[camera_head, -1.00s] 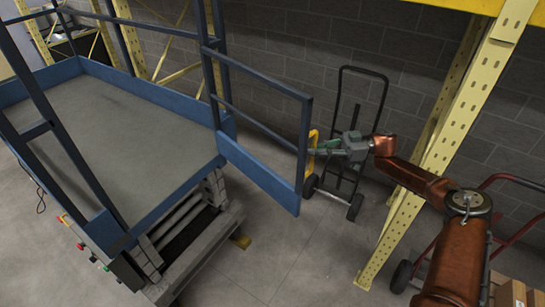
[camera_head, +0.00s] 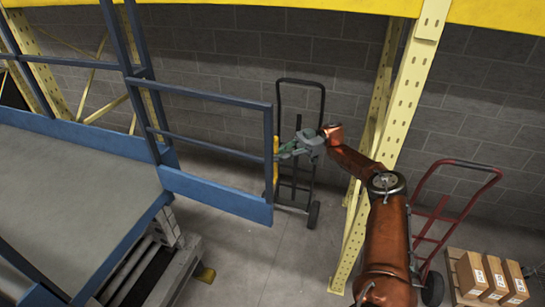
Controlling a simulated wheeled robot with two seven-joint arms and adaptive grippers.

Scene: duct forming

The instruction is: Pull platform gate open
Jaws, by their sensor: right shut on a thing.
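The blue platform gate (camera_head: 215,192) stands out from the platform's corner post, swung away from the open right side of the platform (camera_head: 85,180). It runs nearly in line with the platform's back rail. A yellow handle (camera_head: 276,168) is at the gate's free end. My right gripper (camera_head: 284,151) is at that end, shut on the yellow handle; its fingertips are small and partly hidden. My right arm reaches to it from the lower right. My left gripper is not in view.
A black hand truck (camera_head: 322,110) stands behind the gate against the grey block wall. A yellow rack upright (camera_head: 376,150) rises close beside my right arm. A red hand truck (camera_head: 455,195) and boxes on a pallet (camera_head: 490,278) are at right. The floor (camera_head: 255,260) below the gate is clear.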

